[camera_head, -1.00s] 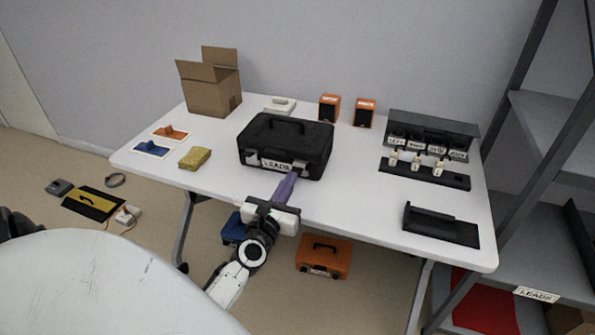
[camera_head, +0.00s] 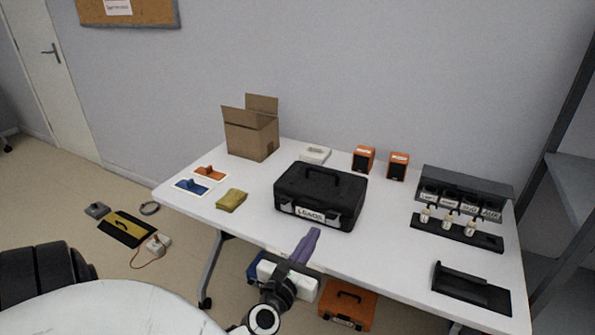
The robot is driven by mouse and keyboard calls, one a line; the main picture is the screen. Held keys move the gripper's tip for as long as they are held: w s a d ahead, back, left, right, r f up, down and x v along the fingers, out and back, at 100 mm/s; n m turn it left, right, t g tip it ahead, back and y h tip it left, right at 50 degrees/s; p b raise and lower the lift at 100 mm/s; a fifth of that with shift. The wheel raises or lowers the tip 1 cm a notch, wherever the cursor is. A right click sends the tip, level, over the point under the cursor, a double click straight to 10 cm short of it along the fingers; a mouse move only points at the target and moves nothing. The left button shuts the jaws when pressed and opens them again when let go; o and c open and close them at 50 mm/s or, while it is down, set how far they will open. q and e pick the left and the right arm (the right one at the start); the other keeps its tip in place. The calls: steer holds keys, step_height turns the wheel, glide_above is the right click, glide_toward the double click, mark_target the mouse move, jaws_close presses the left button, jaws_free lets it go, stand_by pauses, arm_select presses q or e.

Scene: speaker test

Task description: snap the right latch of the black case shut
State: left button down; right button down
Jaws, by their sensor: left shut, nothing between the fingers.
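The black case (camera_head: 321,186) lies with its lid down in the middle of the white table, its handle on top. Its front carries a white LEADS label (camera_head: 310,214). Small pale latch parts show on the front at either side of the label; the right latch (camera_head: 340,222) is too small to tell whether it is snapped shut. My left gripper (camera_head: 312,236) has purple fingers, shut and empty. It is at the table's front edge, in front of the case and apart from it. My right gripper is not in view.
An open cardboard box (camera_head: 251,138), a yellow cloth (camera_head: 231,200) and two orange speakers (camera_head: 363,160) stand around the case. A black rack (camera_head: 457,231) with small bottles and a black tray (camera_head: 470,287) are to the right. An orange case (camera_head: 347,305) is below the table.

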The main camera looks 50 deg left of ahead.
arm_select(q)
steer(key=s+d+r, duration=0.2)
steer(key=s, duration=0.3)
steer(key=shift+s+d, duration=0.2)
steer(key=shift+d, duration=0.05)
stand_by(0.3)
